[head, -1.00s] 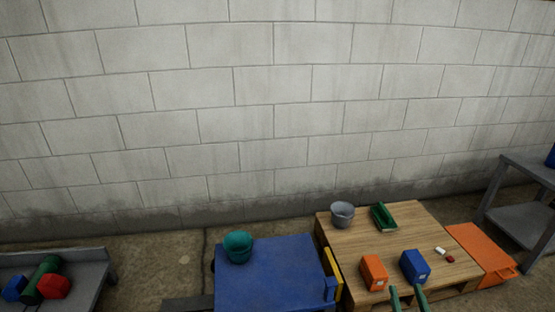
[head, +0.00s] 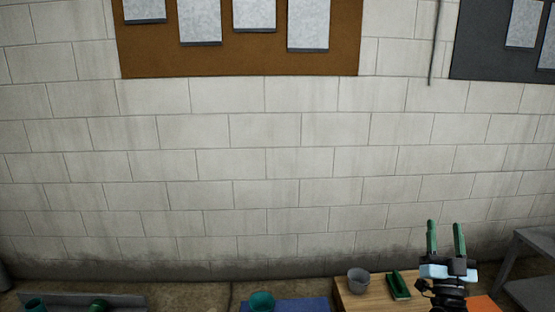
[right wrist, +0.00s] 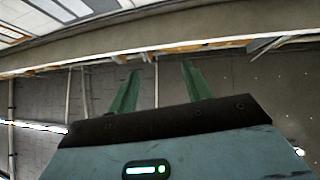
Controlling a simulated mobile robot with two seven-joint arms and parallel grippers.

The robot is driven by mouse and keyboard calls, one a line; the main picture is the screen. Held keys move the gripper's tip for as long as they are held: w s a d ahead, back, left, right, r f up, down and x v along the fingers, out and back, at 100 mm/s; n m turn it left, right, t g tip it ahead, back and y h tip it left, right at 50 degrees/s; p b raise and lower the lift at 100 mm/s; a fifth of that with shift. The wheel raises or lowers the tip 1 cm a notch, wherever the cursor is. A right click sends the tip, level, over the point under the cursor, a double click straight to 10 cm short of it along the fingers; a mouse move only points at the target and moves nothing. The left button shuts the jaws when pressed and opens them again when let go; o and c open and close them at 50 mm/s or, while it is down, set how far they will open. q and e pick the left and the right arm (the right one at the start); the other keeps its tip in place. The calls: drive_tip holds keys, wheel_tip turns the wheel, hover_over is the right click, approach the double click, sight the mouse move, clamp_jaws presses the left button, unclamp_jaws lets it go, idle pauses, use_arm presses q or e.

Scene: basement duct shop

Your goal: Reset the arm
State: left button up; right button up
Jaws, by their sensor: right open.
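My right gripper (head: 446,238) stands upright at the lower right of the head view, in front of the block wall and above the wooden table. Its two green fingers are apart and nothing is between them. The right wrist view also shows the open, empty fingers (right wrist: 158,85), with the far room and ceiling beyond them. My left gripper is not in the head view.
The wooden table (head: 350,299) holds a grey bucket (head: 358,282) and a green tray (head: 398,285). A teal pot (head: 262,301) sits on a blue surface (head: 300,305). A grey shelf (head: 530,290) stands at right. A cork board (head: 240,60) hangs on the wall.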

drive_tip(key=w+a+f+n+g+y, duration=0.1)
drive_tip(key=w+f+n+g+y, duration=0.25)
drive_tip(key=f, duration=0.55)
drive_tip(key=w+a+f+n+g+y, duration=0.15)
drive_tip(key=f+n+g, duration=0.25)
drive_tip(key=f+g, duration=0.45)
drive_tip(key=s+a+f+y, duration=0.1)
drive_tip(key=s+a+f, duration=0.4)
drive_tip(key=s+f, duration=0.6)
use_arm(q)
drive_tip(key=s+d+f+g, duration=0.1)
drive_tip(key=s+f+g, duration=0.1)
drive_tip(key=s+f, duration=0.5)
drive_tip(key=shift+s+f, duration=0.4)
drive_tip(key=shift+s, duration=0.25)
use_arm(e)
drive_tip(key=s+a+f+g, duration=0.1)
drive_tip(key=s+a+f, duration=0.2)
drive_tip(key=s, duration=0.8)
drive_tip(key=s+a+f+g+y, duration=0.1)
drive_tip(key=s+a+f, duration=0.3)
drive_tip(key=s, duration=0.8)
drive_tip(key=s+a+f+g+y, duration=0.1)
drive_tip(key=s+a+f+g, duration=0.2)
drive_tip(key=s, duration=0.9)
drive_tip(key=a+f, duration=0.1)
drive_tip(key=a, duration=0.1)
drive_tip(key=shift+a+m, duration=0.3)
drive_tip(key=shift+m, duration=0.05)
